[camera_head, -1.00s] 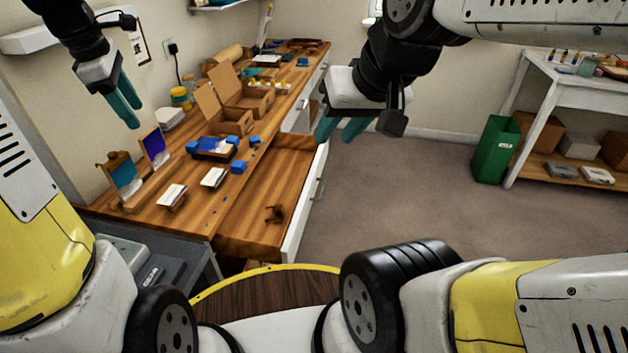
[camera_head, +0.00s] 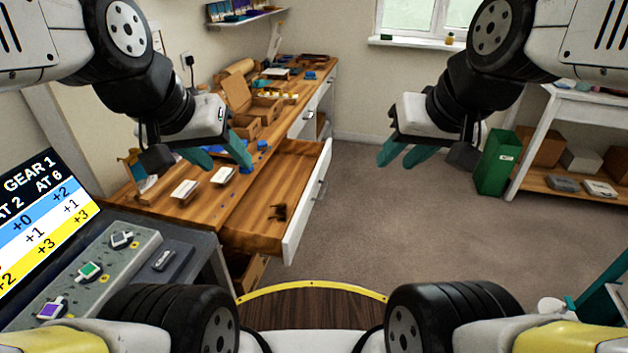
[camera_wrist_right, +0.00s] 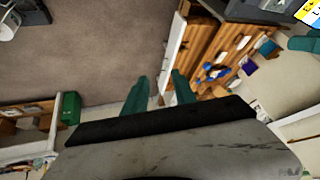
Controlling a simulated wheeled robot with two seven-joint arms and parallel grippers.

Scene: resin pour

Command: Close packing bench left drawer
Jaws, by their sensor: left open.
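The packing bench (camera_head: 205,205) is a wooden-topped bench along the left wall. Its near drawer (camera_head: 262,198) is pulled out, with a wooden inside, a white front (camera_head: 306,208) and a grey handle. A small brown object lies inside. The right wrist view also shows the open drawer's white front (camera_wrist_right: 174,48). My left gripper (camera_head: 228,163) is open and empty, in front of the bench top in the picture. My right gripper (camera_head: 394,163) is open and empty, over the floor right of the drawer; its spread fingers show in the right wrist view (camera_wrist_right: 159,75). Neither gripper touches the drawer.
Cards, blue pieces and cardboard boxes (camera_head: 245,127) stand on the bench. A grey side table with a control panel (camera_head: 90,270) is at the near left. A green bin (camera_head: 495,163) and a white shelf table (camera_head: 535,125) stand at right. The floor (camera_head: 380,230) between is clear.

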